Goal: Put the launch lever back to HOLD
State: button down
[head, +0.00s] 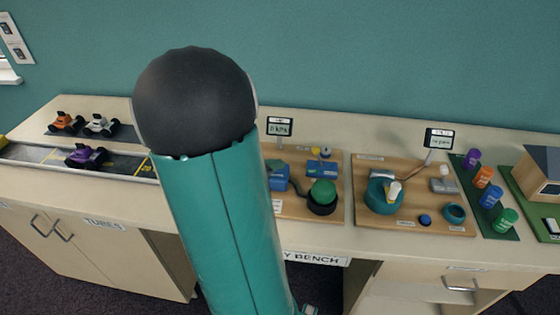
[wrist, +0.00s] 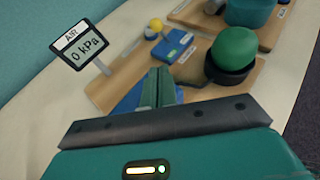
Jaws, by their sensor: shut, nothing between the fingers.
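The wooden air board (head: 330,203) stands on the bench just right of my arm. It carries a blue block with a yellow ball (wrist: 172,45), a green dome on a black base (wrist: 233,54) and another blue block (head: 277,178). No HOLD marking can be read, and I cannot tell which part is the launch lever. My gripper (wrist: 158,82) is shut and empty in the wrist view. Its fingers overlap a blue part (wrist: 134,98) of the board; contact cannot be told. In the head view my arm hides the gripper and the board's left part.
An air display (wrist: 84,46) reads 0 kPa beside the board. A second wooden board (head: 440,222) with a teal pot (head: 377,197) stands to the right, then several coloured cans (head: 491,195). Toy cars (head: 86,157) and a track are at the left. The teal wall rises behind.

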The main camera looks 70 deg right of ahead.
send_near(318, 157)
jog(key=shift+w+d+f, duration=0.15)
jog(key=shift+w+f, duration=0.3)
jog(key=shift+f, duration=0.15)
jog(key=s+d, duration=0.2)
jog(key=d, duration=0.1)
jog(key=shift+r, duration=0.1)
jog(key=shift+s+d, duration=0.15)
jog(key=shift+d, duration=0.3)
jog(key=shift+r, duration=0.1)
